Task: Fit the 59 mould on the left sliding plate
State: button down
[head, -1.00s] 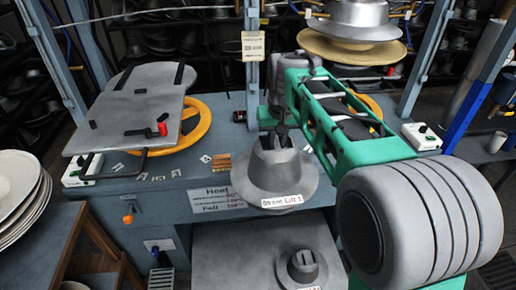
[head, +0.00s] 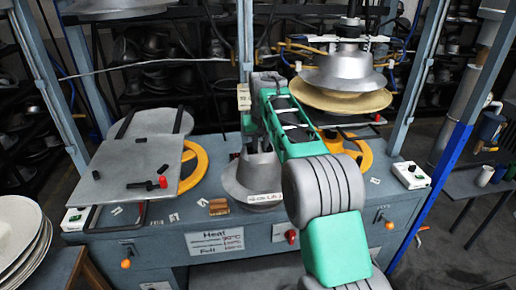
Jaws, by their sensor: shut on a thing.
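A grey metal hat-shaped mould (head: 238,190) with a wide brim hangs upright by the front edge of the press table, just right of centre of the left half. A white label sits on its front brim; its small print is not clear. My gripper (head: 256,147) is shut on the top of this mould, and my arm partly hides the fingers. The left sliding plate (head: 125,160) is a flat grey sheet to the left of the mould. A short black piece, a small red-ended clamp and dark bars lie on it. The mould is apart from the plate.
A blue-grey upright post (head: 246,50) stands behind the mould. White plates (head: 20,240) are stacked at lower left. A hanging mould (head: 342,72) is at right.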

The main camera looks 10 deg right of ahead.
jog(key=w+f+p, duration=0.1)
jog(key=w, duration=0.1)
jog(key=w+d+f+p, duration=0.1)
jog(key=w+f, duration=0.1)
jog(key=w+f+p, duration=0.1)
jog(key=w+f, duration=0.1)
jog(key=shift+w+d+f, duration=0.15)
jog(key=shift+w+d, duration=0.1)
jog(key=shift+d, duration=0.15)
jog(key=shift+w+d+f+p, duration=0.1)
jog(key=shift+w+f+p, duration=0.2)
jog(key=shift+f+p, duration=0.75)
jog(key=shift+f, duration=1.05)
jog(key=shift+f, duration=0.15)
jog(key=c, duration=1.7)
grip_release()
jog(key=shift+s+f, duration=0.1)
jog(key=shift+f, duration=0.15)
jog(key=o, duration=0.3)
jog(key=shift+o, duration=0.2)
